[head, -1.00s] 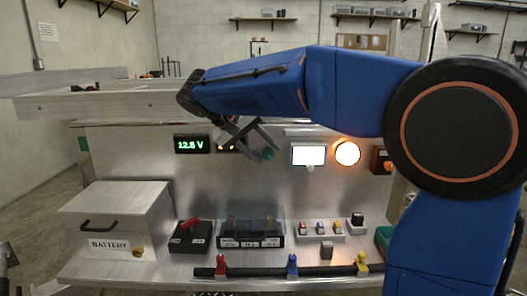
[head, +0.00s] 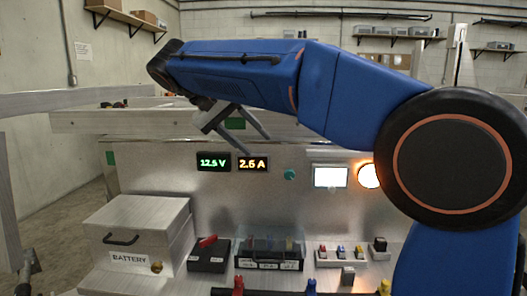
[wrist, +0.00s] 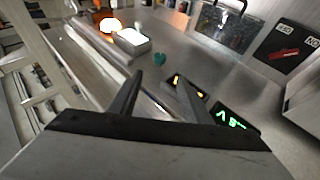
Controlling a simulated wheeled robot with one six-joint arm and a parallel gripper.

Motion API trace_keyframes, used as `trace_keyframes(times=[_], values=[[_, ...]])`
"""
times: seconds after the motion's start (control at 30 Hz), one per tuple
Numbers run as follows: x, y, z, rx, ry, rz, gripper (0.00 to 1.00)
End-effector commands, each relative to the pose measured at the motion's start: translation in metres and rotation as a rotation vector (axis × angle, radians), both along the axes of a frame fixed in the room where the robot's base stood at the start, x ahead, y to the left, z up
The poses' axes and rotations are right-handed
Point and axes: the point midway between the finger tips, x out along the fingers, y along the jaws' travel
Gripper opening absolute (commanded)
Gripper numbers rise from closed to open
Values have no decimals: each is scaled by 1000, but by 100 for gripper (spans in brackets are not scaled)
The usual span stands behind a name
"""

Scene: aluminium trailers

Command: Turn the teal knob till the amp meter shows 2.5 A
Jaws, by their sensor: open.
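The teal knob (head: 290,174) sits on the upright metal panel, between the amp meter and a lit white screen. It also shows in the wrist view (wrist: 159,59), beyond the fingers. The amp meter (head: 253,164) reads 2.6 A in amber digits in the head view; in the wrist view a finger partly covers it (wrist: 200,94). My gripper (head: 254,145) is open and empty, above and to the left of the knob and apart from it. In the wrist view its two fingers (wrist: 157,92) stand apart with nothing between them.
A green voltage meter (head: 213,162) reads 12.5 V left of the amp meter. The white screen (head: 330,176) and a glowing round lamp (head: 369,176) are to the right of the knob. Below stand the battery box (head: 135,228), a black switch box (head: 208,255) and a fuse box (head: 268,252).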

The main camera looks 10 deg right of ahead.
Motion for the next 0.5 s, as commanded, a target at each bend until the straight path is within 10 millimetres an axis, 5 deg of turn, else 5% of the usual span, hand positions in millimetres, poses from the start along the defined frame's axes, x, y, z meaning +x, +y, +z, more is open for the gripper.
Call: trace_keyframes(times=[0.5], values=[[-5, 15, 15, -1, 1, -1, 44]])
